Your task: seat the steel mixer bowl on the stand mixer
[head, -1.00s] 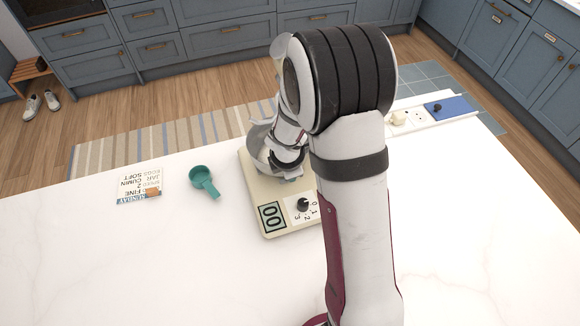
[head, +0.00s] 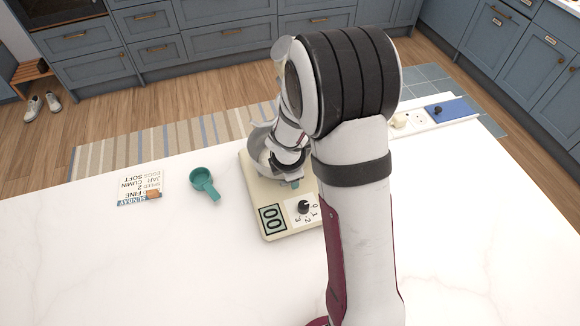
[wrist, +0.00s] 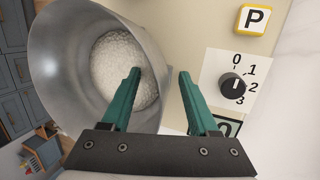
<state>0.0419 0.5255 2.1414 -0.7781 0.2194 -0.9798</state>
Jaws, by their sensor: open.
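The steel bowl (head: 258,142) is at the back of the cream stand mixer (head: 254,211) in the head view, partly hidden by my arm. In the wrist view the bowl (wrist: 58,72) fills the left side, with white grainy contents inside. My gripper (wrist: 160,72) is open. One teal finger overlaps the bowl's inside and the other is outside it, so the near rim lies between them in that view. I cannot tell whether they touch it. In the head view a teal bit of my gripper (head: 295,184) shows over the mixer. How the bowl sits on the mixer is hidden.
The mixer's front has a dial (head: 303,207) and a 00 display (head: 271,218). A teal scoop (head: 204,184) and a printed card (head: 141,186) lie left on the white counter. A white strip with a blue end pad (head: 450,107) is at the back right. The front left is clear.

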